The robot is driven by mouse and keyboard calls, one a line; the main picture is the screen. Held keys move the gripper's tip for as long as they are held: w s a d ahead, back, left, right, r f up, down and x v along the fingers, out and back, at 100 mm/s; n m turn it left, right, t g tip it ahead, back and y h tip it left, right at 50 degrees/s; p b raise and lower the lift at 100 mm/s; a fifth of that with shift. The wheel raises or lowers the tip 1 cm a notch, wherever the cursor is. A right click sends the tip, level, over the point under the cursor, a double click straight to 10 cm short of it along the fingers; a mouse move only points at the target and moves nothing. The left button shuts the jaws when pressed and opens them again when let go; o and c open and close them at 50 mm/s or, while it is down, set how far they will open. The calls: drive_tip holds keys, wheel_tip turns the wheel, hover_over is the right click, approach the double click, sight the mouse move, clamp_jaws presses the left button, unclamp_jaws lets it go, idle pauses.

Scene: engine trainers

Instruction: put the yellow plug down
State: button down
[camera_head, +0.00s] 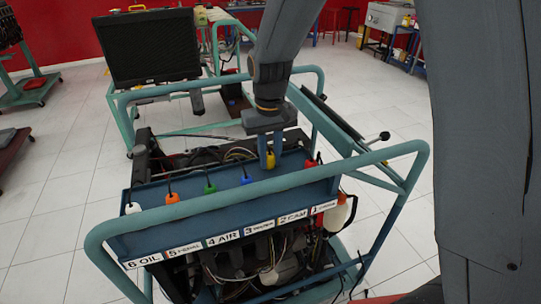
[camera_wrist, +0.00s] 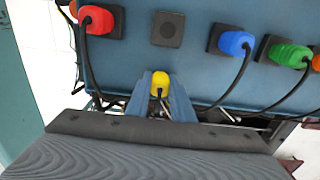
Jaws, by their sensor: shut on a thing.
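The yellow plug (camera_head: 270,160) is held between the fingers of my gripper (camera_head: 266,152), above the back edge of the blue panel (camera_head: 190,222). In the wrist view, the yellow plug (camera_wrist: 160,80) sits between the fingertips of my gripper (camera_wrist: 160,88), with part of its cable below it. A dark, empty square socket (camera_wrist: 168,29) lies on the panel between the red plug (camera_wrist: 97,19) and the blue plug (camera_wrist: 237,42). The yellow plug is apart from that socket. My fingers hide part of the plug in the head view.
The green plug (camera_head: 210,188), orange plug (camera_head: 172,198) and white plug (camera_head: 132,208) stand along the panel, with cables. A teal tube frame (camera_head: 270,186) surrounds the engine trainer. A black screen (camera_head: 150,46) stands behind. White floor lies free around the frame.

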sight(270, 154)
drive_tip(key=shift+f, duration=0.1)
drive_tip(key=c, duration=1.6)
unclamp_jaws()
drive_tip(key=shift+o, duration=0.2)
wheel_tip(270, 154, up, 12)
drive_tip(key=b, duration=0.2)
